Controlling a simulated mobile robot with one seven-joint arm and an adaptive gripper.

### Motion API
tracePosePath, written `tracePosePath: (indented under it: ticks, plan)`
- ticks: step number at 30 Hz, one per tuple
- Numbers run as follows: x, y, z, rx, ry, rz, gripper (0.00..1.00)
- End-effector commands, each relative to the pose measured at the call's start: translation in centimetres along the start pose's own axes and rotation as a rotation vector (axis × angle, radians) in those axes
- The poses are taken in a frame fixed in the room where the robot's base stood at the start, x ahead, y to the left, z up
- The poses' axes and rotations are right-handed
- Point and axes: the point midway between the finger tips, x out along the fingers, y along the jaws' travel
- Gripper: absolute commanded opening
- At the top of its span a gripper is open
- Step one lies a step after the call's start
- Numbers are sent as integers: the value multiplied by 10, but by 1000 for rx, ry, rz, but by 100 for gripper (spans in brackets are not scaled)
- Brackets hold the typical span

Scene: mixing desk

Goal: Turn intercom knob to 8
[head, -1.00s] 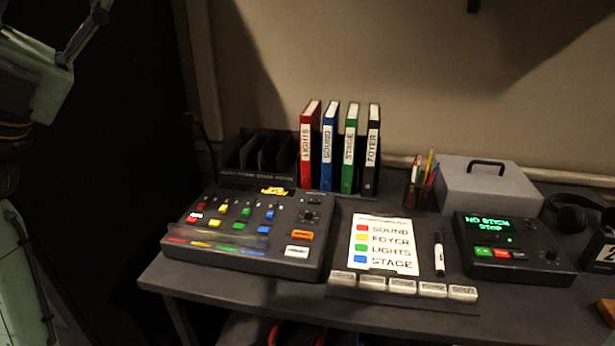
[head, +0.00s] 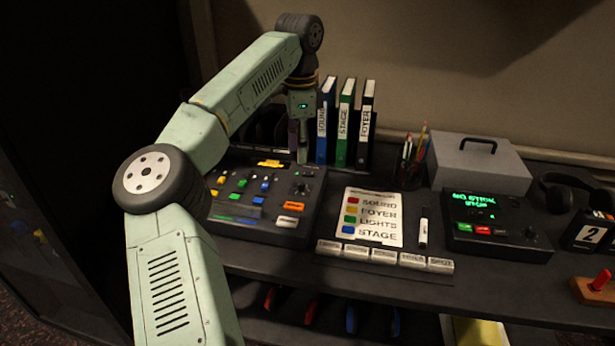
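The mixing console (head: 262,227) stands at the left of the desk, with coloured sliders and a dark knob (head: 301,188) at its upper right. A smaller black box (head: 497,247) stands at the right, with a green lit display (head: 473,206), coloured buttons and a dark knob (head: 529,232). I cannot tell from the labels which knob is the intercom's, and no dial numbers are readable. My gripper (head: 301,158) points down above the back right of the console, just behind its knob in the picture. Its fingers are small and dark, so its opening is unclear.
Blue, green and black binders (head: 345,130) stand close to the right of my gripper. A colour-label sheet (head: 373,217), a marker (head: 423,228), a pen cup (head: 410,174) and a grey case (head: 480,165) lie further right. My arm covers the console's left side.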

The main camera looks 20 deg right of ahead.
Motion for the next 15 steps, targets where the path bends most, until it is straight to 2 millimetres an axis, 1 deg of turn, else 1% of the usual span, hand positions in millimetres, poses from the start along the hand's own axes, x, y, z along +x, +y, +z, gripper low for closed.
tracePosePath:
  ticks: [1,9,15]
  plan:
    - [10,1,0,3,2,4,38]
    - [60,1,-1,4,6,3,38]
    - [83,1,-1,5,6,2,38]
